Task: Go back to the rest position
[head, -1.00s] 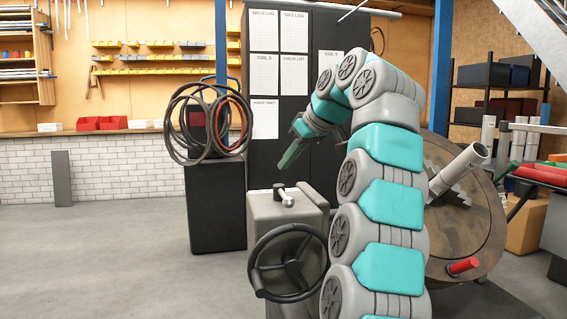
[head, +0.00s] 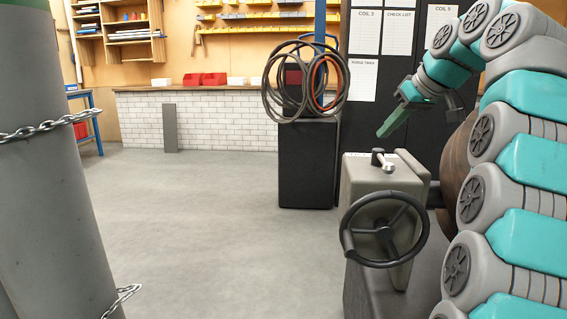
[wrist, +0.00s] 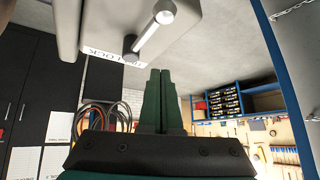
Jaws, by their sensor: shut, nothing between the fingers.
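My gripper (head: 386,128) is at the right of the head view, at the end of my grey and teal arm. Its green fingers point down and to the left, above and behind the grey machine box (head: 362,178) with a small lever (head: 382,161) on top. In the wrist view the two dark green fingers (wrist: 160,88) are together with nothing between them. The machine box with its lever (wrist: 150,32) and a partly readable "LOCK" label fills the upper part of that view, apart from the fingers.
A black handwheel (head: 384,230) is on the front of the machine. Coiled hoses (head: 300,85) rest on a black cabinet (head: 307,165). A large grey cylinder with a chain (head: 45,190) stands close at the left. The floor (head: 210,220) between is clear.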

